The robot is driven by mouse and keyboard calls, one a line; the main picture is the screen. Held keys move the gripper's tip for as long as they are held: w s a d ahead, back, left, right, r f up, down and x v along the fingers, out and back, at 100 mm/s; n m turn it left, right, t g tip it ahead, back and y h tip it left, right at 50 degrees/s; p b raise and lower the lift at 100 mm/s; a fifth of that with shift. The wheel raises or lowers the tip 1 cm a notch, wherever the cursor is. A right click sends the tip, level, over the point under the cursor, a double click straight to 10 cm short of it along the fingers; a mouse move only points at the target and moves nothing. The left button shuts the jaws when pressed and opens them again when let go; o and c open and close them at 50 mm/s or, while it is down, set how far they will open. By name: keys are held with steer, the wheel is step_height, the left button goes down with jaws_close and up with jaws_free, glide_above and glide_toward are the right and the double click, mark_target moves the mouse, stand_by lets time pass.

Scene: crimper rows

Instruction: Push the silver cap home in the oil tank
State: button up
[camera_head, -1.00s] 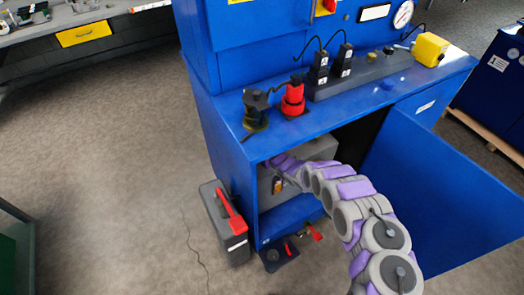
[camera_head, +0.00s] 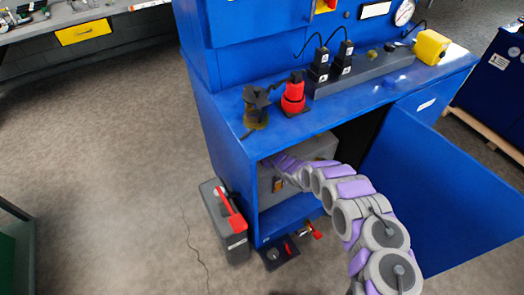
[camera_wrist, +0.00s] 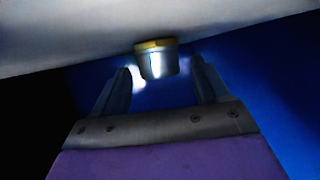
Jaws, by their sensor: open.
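In the wrist view the silver cap (camera_wrist: 157,65), with a yellow ring at its top, hangs below a grey surface that looks like the oil tank (camera_wrist: 75,40). Light glints off the cap's side. My gripper (camera_wrist: 161,72) is open, with one finger on each side of the cap in the picture. I cannot tell whether the fingers touch it or how deep the cap sits. In the head view the grey tank (camera_head: 322,147) sits inside the blue cabinet. My arm reaches in through the opening there, and my gripper's tips are hidden.
The blue cabinet door (camera_head: 445,195) stands open to the right of my arm. A dark toolbox (camera_head: 222,222) with a red handle stands on the floor left of the cabinet. A red connector (camera_head: 293,95) and a black part (camera_head: 256,108) stand on top. The floor at left is clear.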

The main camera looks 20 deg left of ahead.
steer(key=p+v, duration=0.4)
steer(key=v, duration=1.3)
steer(key=shift+s, duration=0.15)
steer(key=shift+d, duration=0.1)
